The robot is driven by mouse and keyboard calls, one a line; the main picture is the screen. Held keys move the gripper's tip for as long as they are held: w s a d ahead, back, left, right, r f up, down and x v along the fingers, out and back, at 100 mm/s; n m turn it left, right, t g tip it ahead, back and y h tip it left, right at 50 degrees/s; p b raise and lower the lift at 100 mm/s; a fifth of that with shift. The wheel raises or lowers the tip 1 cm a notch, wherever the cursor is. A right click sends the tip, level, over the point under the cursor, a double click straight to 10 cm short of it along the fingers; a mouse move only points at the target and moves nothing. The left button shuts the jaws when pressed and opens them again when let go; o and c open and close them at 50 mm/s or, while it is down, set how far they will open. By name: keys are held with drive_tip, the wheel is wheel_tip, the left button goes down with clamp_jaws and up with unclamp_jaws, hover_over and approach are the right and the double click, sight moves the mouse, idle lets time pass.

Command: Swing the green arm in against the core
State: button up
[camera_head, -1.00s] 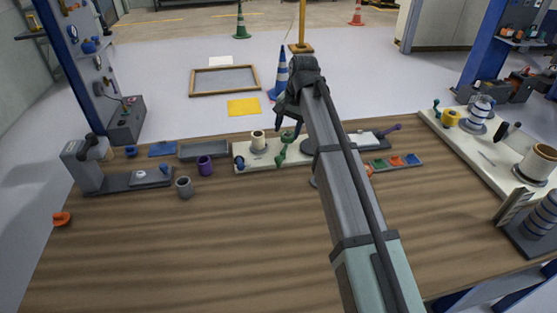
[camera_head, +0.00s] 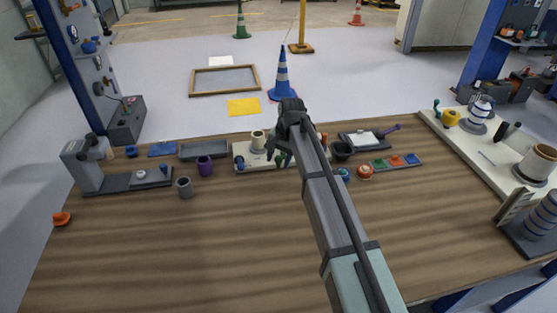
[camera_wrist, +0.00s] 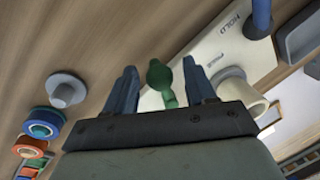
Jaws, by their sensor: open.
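The green arm (camera_wrist: 160,78) shows its rounded end between the two fingers of my gripper (camera_wrist: 160,85) in the wrist view. The fingers are open and apart from it on both sides; I cannot tell how far down they reach. In the head view my gripper (camera_head: 278,153) is over the cream plate (camera_head: 240,162) and hides most of the green arm. The core (camera_head: 258,138) is a cream cylinder on a grey disc on this plate. It also shows right of the fingers in the wrist view (camera_wrist: 240,93), apart from the arm's visible end.
The plate carries printed words, "HOLD" and one less clear, and a blue post (camera_wrist: 262,18). A grey knob (camera_wrist: 66,91) and blue and orange round parts (camera_wrist: 43,122) are left in the wrist view. A purple cup (camera_head: 205,166) stands left of the plate; the front table is clear.

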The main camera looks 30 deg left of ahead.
drive_tip(key=shift+f, duration=0.45)
clamp_jaws()
idle(0.3)
